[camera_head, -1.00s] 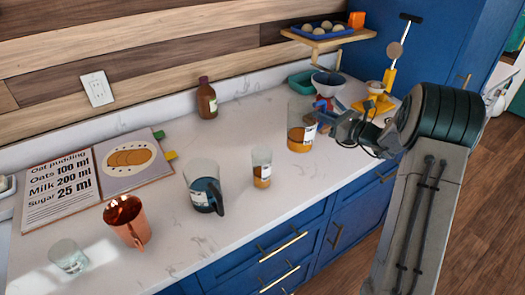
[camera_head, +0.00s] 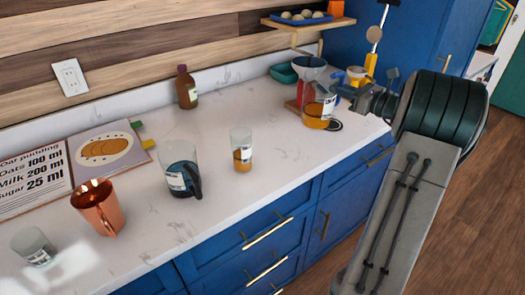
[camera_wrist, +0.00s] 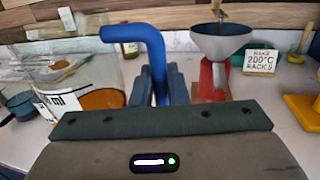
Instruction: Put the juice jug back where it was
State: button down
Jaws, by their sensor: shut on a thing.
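The juice jug (camera_head: 314,121) is clear, with orange juice low inside, a white label and a blue handle. It is at the right part of the counter in the head view. My gripper (camera_head: 352,97) is at its right side, shut on the blue handle (camera_wrist: 150,45). In the wrist view the clear jug wall and juice (camera_wrist: 103,98) are at the left, and the handle rises between my fingers. The jug looks upright. I cannot tell whether its base touches the counter. A dark ring mark (camera_head: 334,126) shows on the counter just right of its base.
A red scale with a bowl (camera_wrist: 212,75) stands close behind the jug. A yellow stand (camera_head: 371,66) is to the right. A small juice glass (camera_head: 241,152), a dark-liquid jug (camera_head: 180,170), a copper mug (camera_head: 99,207) and a brown bottle (camera_head: 187,87) stand leftward. A shelf (camera_head: 308,24) overhangs behind.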

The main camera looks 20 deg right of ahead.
jog(key=shift+w+a+f+p, duration=0.1)
jog(key=shift+w+a+f, duration=1.15)
jog(key=shift+f, duration=0.5)
jog(key=shift+w+a+f+p, duration=0.1)
jog(key=shift+w+a+f, duration=1.15)
jog(key=shift+f, duration=0.5)
jog(key=shift+w+a+f+p, duration=0.1)
jog(key=shift+w+a+f, duration=1.15)
jog(key=shift+f, duration=0.5)
jog(key=shift+w+d+f, duration=0.1)
jog(key=shift+w+d, duration=0.05)
jog(key=c, duration=1.8)
grip_release()
jog(key=shift+f, duration=0.15)
jog(key=o, duration=0.4)
